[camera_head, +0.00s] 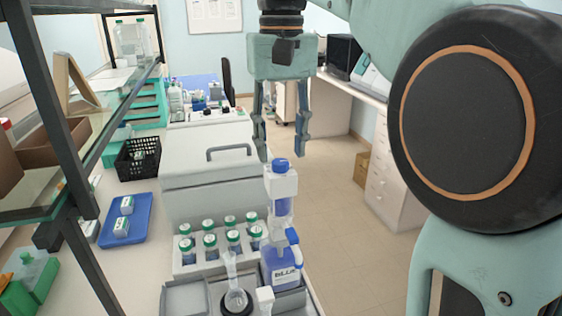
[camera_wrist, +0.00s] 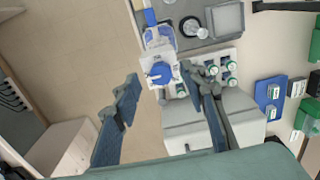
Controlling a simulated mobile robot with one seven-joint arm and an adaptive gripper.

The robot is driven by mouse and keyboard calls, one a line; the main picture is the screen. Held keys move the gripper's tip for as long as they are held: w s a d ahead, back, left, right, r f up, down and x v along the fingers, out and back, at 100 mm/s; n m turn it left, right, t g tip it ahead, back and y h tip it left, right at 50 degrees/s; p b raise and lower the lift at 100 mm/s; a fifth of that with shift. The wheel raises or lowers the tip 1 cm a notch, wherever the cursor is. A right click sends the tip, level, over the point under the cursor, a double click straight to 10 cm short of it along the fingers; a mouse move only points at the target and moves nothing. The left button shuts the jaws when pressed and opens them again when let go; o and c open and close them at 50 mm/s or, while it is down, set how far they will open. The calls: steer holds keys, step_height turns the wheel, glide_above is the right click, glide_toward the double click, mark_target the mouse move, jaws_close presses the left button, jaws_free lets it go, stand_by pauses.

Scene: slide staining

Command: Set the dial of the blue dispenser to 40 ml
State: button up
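The blue dispenser (camera_head: 282,192) stands upright on a bottle labelled "BLUE" (camera_head: 283,268) at the front right of the bench. Its blue dial (camera_head: 281,165) is on top; the dial also shows in the wrist view (camera_wrist: 160,73) as a round knob on a white head. The dial's marks are too small to read. My gripper (camera_head: 284,158) points down just above the dispenser, its fingers apart and empty. In the wrist view my gripper (camera_wrist: 160,85) has its fingers on either side of the dispenser head, the right finger closer to it. I see no clear contact with the dial.
A rack (camera_head: 215,262) of several green-capped bottles stands left of the dispenser. A flask (camera_head: 232,275) stands in front. A white box-shaped machine (camera_head: 208,170) with a handle is behind. A glass shelf (camera_head: 60,175) is at left. The floor at right is clear.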

mark_target(280, 166)
steer(key=shift+f, duration=1.3)
steer(key=shift+c, duration=0.3)
jaws_close()
